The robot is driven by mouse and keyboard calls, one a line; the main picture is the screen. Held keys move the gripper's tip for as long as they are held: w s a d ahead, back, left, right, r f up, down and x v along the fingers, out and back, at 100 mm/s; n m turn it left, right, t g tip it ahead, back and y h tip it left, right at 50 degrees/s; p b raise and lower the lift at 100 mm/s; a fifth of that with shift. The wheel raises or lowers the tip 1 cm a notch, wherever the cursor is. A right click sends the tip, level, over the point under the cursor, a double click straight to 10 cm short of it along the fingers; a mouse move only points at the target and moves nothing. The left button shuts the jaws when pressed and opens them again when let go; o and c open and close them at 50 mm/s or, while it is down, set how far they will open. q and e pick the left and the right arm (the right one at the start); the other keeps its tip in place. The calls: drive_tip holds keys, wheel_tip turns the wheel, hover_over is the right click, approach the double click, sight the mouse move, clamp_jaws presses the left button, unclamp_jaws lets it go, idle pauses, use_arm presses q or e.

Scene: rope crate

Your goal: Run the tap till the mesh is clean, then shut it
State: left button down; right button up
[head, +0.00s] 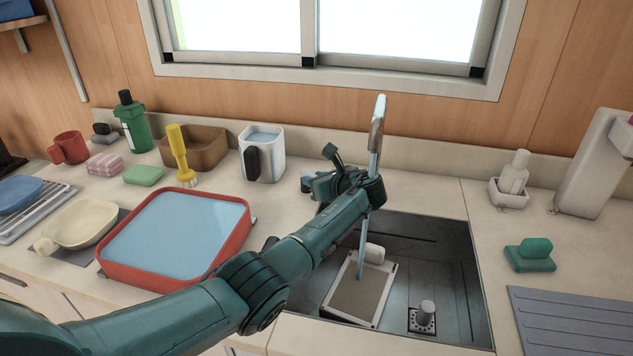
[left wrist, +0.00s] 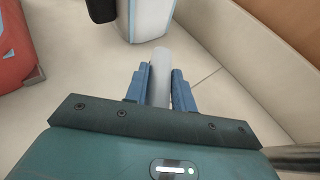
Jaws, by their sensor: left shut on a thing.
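The tap spout (head: 377,125) rises behind the sink, and a thin pale-blue stream of water (head: 364,238) falls from it into the sink. The mesh (head: 357,292) is a grey-brown panel in a white frame, lying tilted in the sink (head: 455,262) under the stream. Its face looks evenly grey-brown; I cannot tell how clean it is. My left gripper (head: 312,184) is beside the tap, behind the sink. In the left wrist view its blue fingers are shut on a pale grey rod, the tap lever (left wrist: 160,75). My arm hides the tap's base in the head view. My right gripper is out of view.
A red basin of water (head: 178,278) stands left of the sink. A white jug (head: 262,138), brown box (head: 200,153), yellow brush (head: 178,150) and green bottle (head: 132,125) stand behind it.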

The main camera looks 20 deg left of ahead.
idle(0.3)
use_arm(q)
drive_tip(key=c, duration=1.2)
unclamp_jaws()
drive_tip(key=shift+o, duration=0.2)
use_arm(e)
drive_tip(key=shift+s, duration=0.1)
use_arm(q)
drive_tip(key=shift+s+d, duration=0.15)
drive_tip(key=shift+d, duration=0.05)
drive_tip(key=p+v, duration=0.1)
drive_tip(key=v, duration=0.6)
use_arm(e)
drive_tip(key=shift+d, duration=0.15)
use_arm(q)
drive_tip(key=shift+r, duration=0.15)
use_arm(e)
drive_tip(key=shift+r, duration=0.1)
